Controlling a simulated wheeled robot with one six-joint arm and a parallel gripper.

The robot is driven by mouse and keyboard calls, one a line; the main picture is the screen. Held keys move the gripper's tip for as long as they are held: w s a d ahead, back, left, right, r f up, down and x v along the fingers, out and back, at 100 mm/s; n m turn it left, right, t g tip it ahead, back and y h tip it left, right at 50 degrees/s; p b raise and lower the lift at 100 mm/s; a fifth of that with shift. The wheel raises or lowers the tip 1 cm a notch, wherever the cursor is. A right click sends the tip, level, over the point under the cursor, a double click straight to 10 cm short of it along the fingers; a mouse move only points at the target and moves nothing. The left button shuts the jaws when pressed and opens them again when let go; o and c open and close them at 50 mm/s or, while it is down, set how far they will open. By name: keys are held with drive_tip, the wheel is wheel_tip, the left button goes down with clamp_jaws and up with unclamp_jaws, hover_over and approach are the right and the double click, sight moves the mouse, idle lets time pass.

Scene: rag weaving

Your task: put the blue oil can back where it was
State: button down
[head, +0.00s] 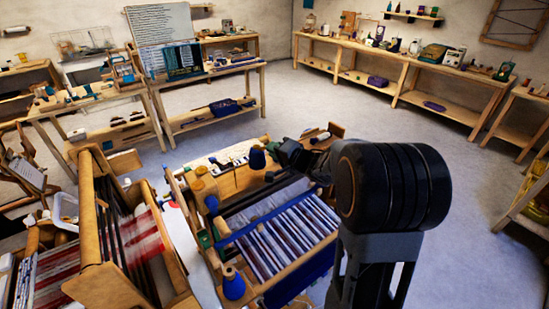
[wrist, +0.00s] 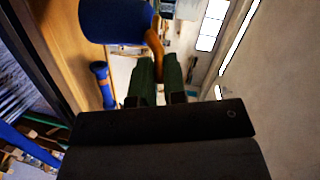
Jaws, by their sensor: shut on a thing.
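The blue oil can (head: 257,158) is at the end of my arm, above the back wooden part of the loom. In the wrist view its blue body (wrist: 113,20) fills the top left, cut off by the edge. Its orange-brown handle (wrist: 155,45) runs down to the green fingertips of my gripper (wrist: 157,78), which are shut on it. In the head view my gripper (head: 272,149) is small and dark beside the can. I cannot tell whether the can touches the wood below.
The loom (head: 280,240) with blue and white striped cloth lies below my arm. A blue cone (head: 234,284) stands at its front left and another blue piece (head: 211,203) at its left side. A second loom (head: 100,250) is at left. Floor right is clear.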

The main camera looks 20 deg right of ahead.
drive_tip(key=shift+f, duration=1.3)
drive_tip(key=c, duration=1.2)
unclamp_jaws()
drive_tip(key=shift+f, duration=0.15)
drive_tip(key=s+d+r+n+h, duration=0.1)
drive_tip(key=s+d+r+h, duration=0.4)
drive_tip(key=s+d+h, duration=0.3)
drive_tip(key=s+a+f+n+g, duration=0.1)
drive_tip(key=s+a+n+g, duration=0.2)
drive_tip(key=s, duration=0.2)
drive_tip(key=s+a+f+n+g, duration=0.1)
drive_tip(key=s+a+n+g, duration=0.1)
drive_tip(key=s, duration=0.4)
drive_tip(key=s+a+f+n+g, duration=0.1)
drive_tip(key=s+a+n+g, duration=0.2)
drive_tip(key=s+a, duration=0.3)
drive_tip(key=shift+s+a+f+n+g+y, duration=0.2)
drive_tip(key=shift+s+n+g+y, duration=0.15)
drive_tip(key=shift+g, duration=0.45)
